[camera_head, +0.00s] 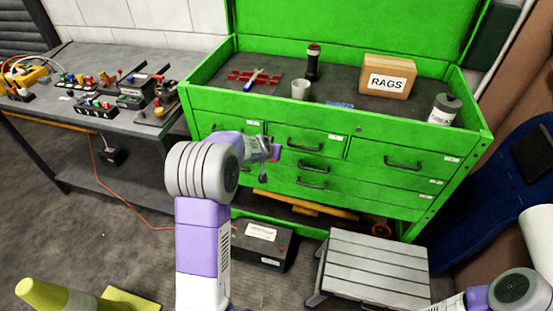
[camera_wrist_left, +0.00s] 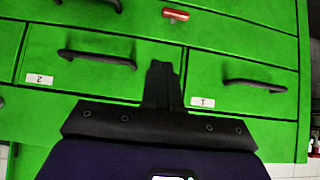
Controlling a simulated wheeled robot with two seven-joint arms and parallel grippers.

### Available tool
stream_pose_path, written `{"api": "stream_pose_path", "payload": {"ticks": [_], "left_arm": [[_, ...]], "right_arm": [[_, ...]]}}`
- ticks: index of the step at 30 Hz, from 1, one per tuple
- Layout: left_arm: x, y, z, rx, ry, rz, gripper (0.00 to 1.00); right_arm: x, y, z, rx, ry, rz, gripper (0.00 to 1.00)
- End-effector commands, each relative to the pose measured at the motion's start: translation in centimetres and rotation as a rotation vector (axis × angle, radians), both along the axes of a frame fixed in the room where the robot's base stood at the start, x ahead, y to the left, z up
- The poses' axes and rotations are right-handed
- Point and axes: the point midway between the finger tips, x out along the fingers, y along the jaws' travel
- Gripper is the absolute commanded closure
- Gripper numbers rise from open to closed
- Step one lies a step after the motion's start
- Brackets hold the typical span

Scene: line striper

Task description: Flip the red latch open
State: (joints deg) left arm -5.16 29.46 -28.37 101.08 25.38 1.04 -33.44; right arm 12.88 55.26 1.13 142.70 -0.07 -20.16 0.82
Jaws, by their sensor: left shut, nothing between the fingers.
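The red latch (camera_wrist_left: 176,14) shows at the top edge of the left wrist view. It is a small red bar on the green drawer front of the tool chest (camera_head: 455,135). I cannot make out the latch in the head view, where my left arm covers part of the drawers. My left gripper (camera_wrist_left: 163,82) is shut and empty, its fingers together in front of the drawers. In the wrist picture the latch lies beyond the fingertips, with a visible gap. In the head view the left gripper (camera_head: 275,153) is at the chest's upper left drawers. My right gripper is out of view.
Dark drawer handles (camera_wrist_left: 97,58) stick out near the fingers. The open chest top holds a RAGS box (camera_head: 388,77), a cup (camera_head: 300,90) and a can (camera_head: 444,110). A workbench (camera_head: 60,120) stands left. A grey step (camera_head: 375,265) and black box (camera_head: 262,245) are on the floor.

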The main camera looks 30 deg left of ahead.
Motion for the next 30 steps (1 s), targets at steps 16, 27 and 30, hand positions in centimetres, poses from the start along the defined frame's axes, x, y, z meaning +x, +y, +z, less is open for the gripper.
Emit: {"api": "stream_pose_path", "payload": {"ticks": [16,27,30], "left_arm": [[5.1,1.2,-5.8,0.001,0.003,0.0,1.0],[6.8,1.7,-10.6,-0.001,0.003,0.001,1.0],[6.8,1.6,-11.1,-0.001,0.002,0.001,1.0]], "right_arm": [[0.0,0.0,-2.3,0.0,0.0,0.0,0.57],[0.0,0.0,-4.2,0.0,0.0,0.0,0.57],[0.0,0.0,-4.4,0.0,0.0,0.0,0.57]]}}
